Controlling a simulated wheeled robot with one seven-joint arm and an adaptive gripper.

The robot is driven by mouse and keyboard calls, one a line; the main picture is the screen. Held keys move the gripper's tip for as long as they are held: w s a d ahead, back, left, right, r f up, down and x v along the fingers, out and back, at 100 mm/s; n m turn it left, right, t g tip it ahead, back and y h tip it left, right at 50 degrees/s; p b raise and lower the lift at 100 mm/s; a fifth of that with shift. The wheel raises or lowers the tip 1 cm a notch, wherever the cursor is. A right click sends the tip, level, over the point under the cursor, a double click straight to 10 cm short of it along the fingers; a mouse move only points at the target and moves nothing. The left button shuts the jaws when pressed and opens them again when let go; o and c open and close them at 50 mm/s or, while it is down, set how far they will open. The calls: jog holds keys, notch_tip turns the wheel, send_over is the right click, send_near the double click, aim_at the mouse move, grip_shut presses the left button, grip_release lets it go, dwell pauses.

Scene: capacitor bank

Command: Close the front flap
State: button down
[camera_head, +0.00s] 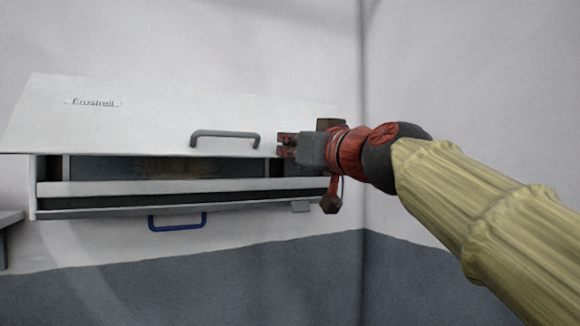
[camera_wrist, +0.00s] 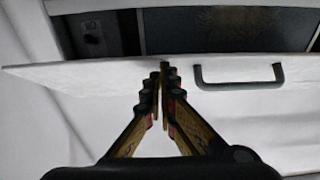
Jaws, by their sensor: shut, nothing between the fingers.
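The front flap (camera_head: 160,120) is a white panel with a name plate and a dark grey handle (camera_head: 225,138). It stands swung up and out from the white wall cabinet (camera_head: 150,188), leaving a dark opening below it. In the wrist view the flap (camera_wrist: 100,72) crosses the picture, with its handle (camera_wrist: 238,78) right of the fingers. My gripper (camera_head: 284,146) is at the flap's right part, right of the handle. Its fingertips (camera_wrist: 164,70) are together and empty, overlapping the flap's edge in the wrist view. I cannot tell whether they touch it.
A blue handle (camera_head: 178,226) hangs below the cabinet. A grey ledge (camera_head: 10,218) juts in at the left edge. The room corner and right wall (camera_head: 470,90) are behind my arm. The space below the cabinet looks clear.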

jog(key=w+a+f+t+y+b, duration=0.1)
jog(key=w+a+f+b, duration=0.2)
jog(key=b, duration=0.6)
jog(key=w+a+f+t+b, duration=0.2)
jog(key=w+a+f+b, duration=0.1)
jog(key=w+b, duration=0.4)
jog(key=shift+f+y+b, duration=0.4)
jog(key=shift+f+b, duration=0.15)
jog(key=shift+b, duration=0.5)
jog(key=shift+s, duration=0.1)
jog(key=f+b+v, duration=0.1)
jog(key=b+v, duration=0.5)
jog(key=v, duration=0.7)
jog(key=shift+w+a+f, duration=0.15)
jog(key=shift+w+f, duration=0.05)
jog(key=shift+w, duration=0.15)
